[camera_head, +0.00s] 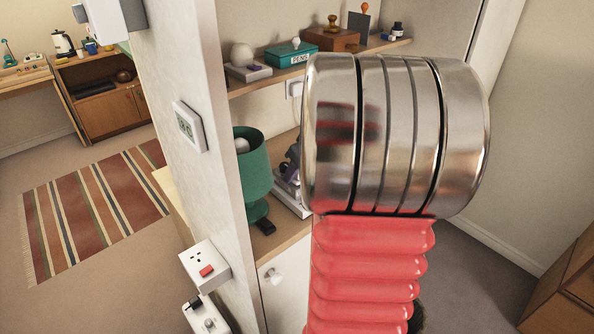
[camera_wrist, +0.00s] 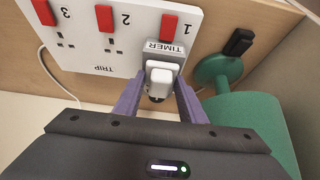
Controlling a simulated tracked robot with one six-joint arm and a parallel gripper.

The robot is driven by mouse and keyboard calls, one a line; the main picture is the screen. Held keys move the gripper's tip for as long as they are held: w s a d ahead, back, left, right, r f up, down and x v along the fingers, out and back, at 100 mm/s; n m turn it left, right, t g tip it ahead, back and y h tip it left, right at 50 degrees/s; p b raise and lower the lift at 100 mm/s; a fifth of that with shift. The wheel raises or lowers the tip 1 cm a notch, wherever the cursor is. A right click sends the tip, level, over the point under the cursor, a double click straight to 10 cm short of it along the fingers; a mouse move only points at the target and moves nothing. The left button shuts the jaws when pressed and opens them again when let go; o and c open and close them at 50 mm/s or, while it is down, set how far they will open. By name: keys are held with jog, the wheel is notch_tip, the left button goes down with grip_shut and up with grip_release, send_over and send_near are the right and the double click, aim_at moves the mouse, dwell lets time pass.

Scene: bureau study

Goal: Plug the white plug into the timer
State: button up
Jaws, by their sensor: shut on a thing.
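In the wrist view, the white plug (camera_wrist: 162,75) sits between the two purple fingers of my gripper (camera_wrist: 158,97), which are shut on it. The plug overlaps the face of the timer (camera_wrist: 165,47), a pale block labelled TIMER at socket 1 of the white socket panel (camera_wrist: 100,63). I cannot tell whether its pins are inside the timer or just in front of it. In the head view, my arm hides the plug and timer; only a bit of the purple gripper (camera_head: 292,158) shows at the arm's left edge.
The green lamp (camera_head: 253,165) stands left of the gripper; its shade (camera_wrist: 245,120) is close on the right in the wrist view. A black switch (camera_wrist: 238,42) lies by its base. A shelf (camera_head: 250,82) with a teal pens box (camera_head: 284,55) runs above the desk.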

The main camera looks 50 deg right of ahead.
jog(key=shift+f, duration=0.1)
dwell(0.3)
jog(key=o, duration=1.2)
jog(key=shift+f, duration=0.15)
jog(key=shift+c, duration=0.2)
jog(key=shift+s, duration=0.1)
jog(key=shift+r, duration=3.6)
